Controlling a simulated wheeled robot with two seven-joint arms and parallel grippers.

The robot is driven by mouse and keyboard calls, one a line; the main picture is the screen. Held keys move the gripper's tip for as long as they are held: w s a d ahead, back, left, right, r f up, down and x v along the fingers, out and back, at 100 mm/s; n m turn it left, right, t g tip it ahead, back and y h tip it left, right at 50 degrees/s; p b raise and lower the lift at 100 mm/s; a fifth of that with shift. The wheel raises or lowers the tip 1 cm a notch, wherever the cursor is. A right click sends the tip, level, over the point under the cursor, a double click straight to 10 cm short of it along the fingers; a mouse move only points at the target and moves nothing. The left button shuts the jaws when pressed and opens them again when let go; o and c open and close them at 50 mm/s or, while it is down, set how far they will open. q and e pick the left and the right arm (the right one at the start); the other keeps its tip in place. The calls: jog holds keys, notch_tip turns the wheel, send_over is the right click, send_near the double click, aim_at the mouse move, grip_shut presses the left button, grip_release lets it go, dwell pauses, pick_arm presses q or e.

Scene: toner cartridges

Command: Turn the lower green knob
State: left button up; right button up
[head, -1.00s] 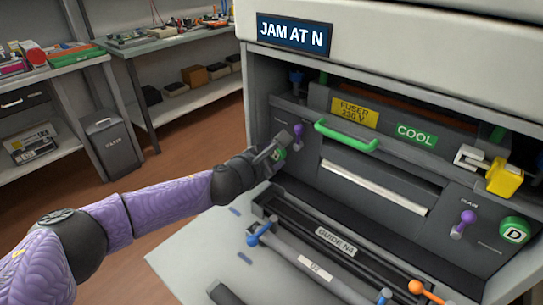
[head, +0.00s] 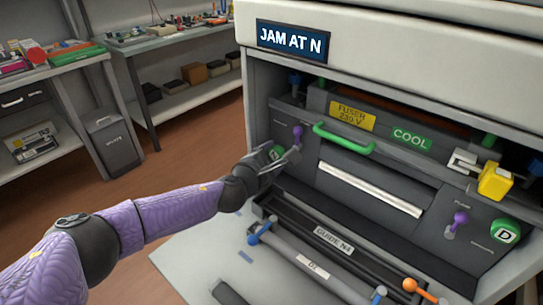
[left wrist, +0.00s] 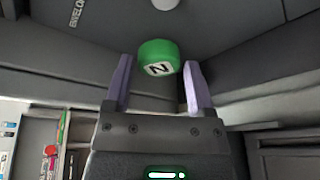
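A green knob marked N (head: 277,152) sits on the left of the printer's dark inner panel, beside a purple lever (head: 297,133). My left gripper (head: 281,162) is at this knob. In the left wrist view the N knob (left wrist: 158,58) shows between and just beyond the tips of the two spread fingers (left wrist: 157,72), with gaps on both sides. The gripper is open and holds nothing. Another green knob, marked D (head: 505,231), is on the right of the panel, lower in the picture. My right gripper is not in view.
A green bar handle (head: 345,138) and a yellow block (head: 495,182) are on the fuser front. A second purple lever (head: 458,222) is left of the D knob. Below are a guide with blue and orange (head: 411,285) ends and the open door (head: 200,262).

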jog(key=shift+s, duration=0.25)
pick_arm(q)
jog(key=shift+s+a+r+p, duration=0.1)
jog(key=shift+s+r+p, duration=0.1)
jog(key=shift+s+p, duration=0.1)
jog(key=p+v, duration=0.4)
jog(key=v, duration=0.4)
jog(key=shift+s+a+r+p, duration=0.1)
jog(key=shift+s+p, duration=0.2)
jog(key=shift+p, duration=0.05)
jog(key=shift+s+a, duration=0.1)
jog(key=shift+s, duration=0.15)
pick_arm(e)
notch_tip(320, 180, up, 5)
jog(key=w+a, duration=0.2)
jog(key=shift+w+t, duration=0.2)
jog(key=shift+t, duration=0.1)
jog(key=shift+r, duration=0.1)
